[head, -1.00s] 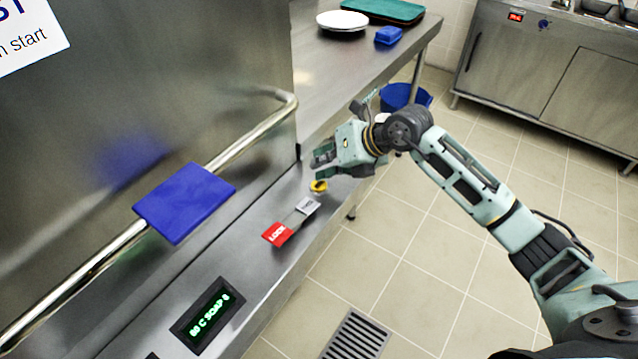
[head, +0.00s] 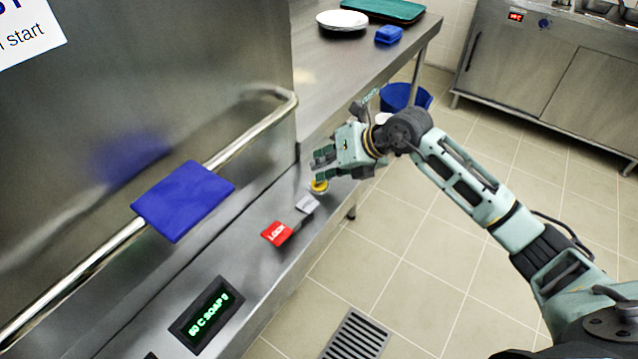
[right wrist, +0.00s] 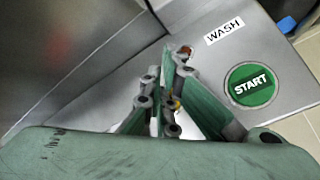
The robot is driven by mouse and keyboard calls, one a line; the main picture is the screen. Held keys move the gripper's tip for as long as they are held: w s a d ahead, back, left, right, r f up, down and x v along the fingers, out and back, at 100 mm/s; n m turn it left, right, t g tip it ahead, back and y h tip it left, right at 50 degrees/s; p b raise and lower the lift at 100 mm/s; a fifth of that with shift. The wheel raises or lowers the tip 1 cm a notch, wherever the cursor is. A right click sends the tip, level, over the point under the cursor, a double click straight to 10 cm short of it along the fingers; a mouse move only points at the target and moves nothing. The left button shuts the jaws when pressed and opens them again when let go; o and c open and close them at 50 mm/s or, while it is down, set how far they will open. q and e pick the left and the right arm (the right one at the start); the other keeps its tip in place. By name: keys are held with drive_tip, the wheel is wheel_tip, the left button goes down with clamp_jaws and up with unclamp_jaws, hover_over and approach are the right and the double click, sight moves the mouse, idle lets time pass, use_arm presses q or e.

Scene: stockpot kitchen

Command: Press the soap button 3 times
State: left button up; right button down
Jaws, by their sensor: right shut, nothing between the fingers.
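A round yellow button (head: 319,186) sits on the steel ledge, just below my right gripper's fingers. My right gripper (head: 321,166) is shut and empty, with its fingertips over or very near this button. I cannot tell if they touch it. In the right wrist view the shut fingers (right wrist: 176,62) cover most of what lies under them; only a small bit of yellow (right wrist: 177,104) shows between them. A dark display (head: 207,315) on the ledge shows green text with the word SOAP; its last digit is too blurred to read surely. My left gripper is not in view.
A green START button (right wrist: 251,86) and a WASH label (right wrist: 225,28) lie right of my fingers. A red LOCK piece (head: 277,233) and a grey tag (head: 307,204) lie on the ledge. A blue panel (head: 184,200) hangs by the steel rail (head: 245,135).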

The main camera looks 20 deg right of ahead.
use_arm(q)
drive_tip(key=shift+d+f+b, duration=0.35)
use_arm(e)
drive_tip(key=shift+f, duration=0.6)
idle(0.5)
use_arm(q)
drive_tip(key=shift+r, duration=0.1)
use_arm(e)
drive_tip(key=shift+r, duration=0.3)
drive_tip(key=shift+r+p, duration=0.7)
drive_tip(key=shift+p, duration=0.05)
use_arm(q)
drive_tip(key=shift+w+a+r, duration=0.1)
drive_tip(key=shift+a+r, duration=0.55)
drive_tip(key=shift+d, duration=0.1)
